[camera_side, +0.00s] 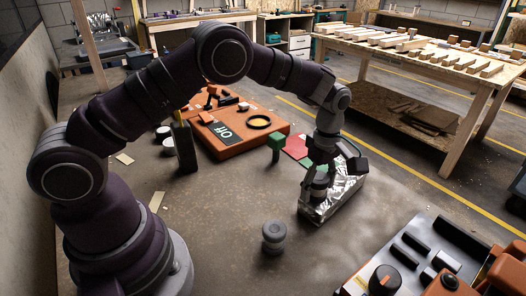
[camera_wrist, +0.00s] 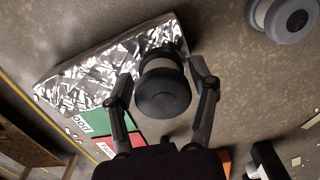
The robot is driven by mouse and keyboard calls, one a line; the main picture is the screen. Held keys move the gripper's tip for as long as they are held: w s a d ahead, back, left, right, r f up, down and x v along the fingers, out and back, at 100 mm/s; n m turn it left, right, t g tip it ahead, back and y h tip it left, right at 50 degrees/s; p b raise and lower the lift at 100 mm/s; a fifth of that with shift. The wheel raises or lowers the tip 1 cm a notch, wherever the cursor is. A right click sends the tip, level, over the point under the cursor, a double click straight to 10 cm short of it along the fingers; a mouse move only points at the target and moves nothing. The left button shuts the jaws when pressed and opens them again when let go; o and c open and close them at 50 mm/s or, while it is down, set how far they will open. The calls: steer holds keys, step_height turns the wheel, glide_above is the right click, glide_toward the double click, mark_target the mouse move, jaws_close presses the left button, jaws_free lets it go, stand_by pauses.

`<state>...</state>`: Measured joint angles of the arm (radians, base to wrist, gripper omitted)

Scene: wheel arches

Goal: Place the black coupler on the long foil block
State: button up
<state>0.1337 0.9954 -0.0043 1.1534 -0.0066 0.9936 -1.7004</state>
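The long foil block (camera_side: 344,190), wrapped in crinkled silver foil, lies on the concrete-look surface; it also shows in the wrist view (camera_wrist: 85,75). The black coupler (camera_side: 319,188), dark with a paler band, is upright at the block's near end and appears to rest on it. In the wrist view the coupler (camera_wrist: 163,92) is between my fingers. My gripper (camera_wrist: 163,78) straddles it, with a narrow gap seen on each side, so it looks open. The coupler's contact with the foil is partly hidden.
A second, greyer coupler (camera_side: 273,237) stands apart in front of the block.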

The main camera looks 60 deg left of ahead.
mark_target(320, 176)
steer(key=shift+o, duration=0.4)
step_height(320, 176, up, 12)
steer(key=shift+r, duration=0.1)
steer(key=s+a+r+m+t, duration=0.3)
steer(key=s+a+r+m, duration=0.1)
steer(key=s+r+m, duration=0.5)
steer(key=s+f+m+t, duration=0.2)
steer(key=s+f+m, duration=0.2)
steer(key=s+m, duration=0.4)
steer(key=shift+s+a+f+m+t, duration=0.3)
steer(key=shift+f+m, duration=0.1)
steer(key=shift+m, duration=0.1)
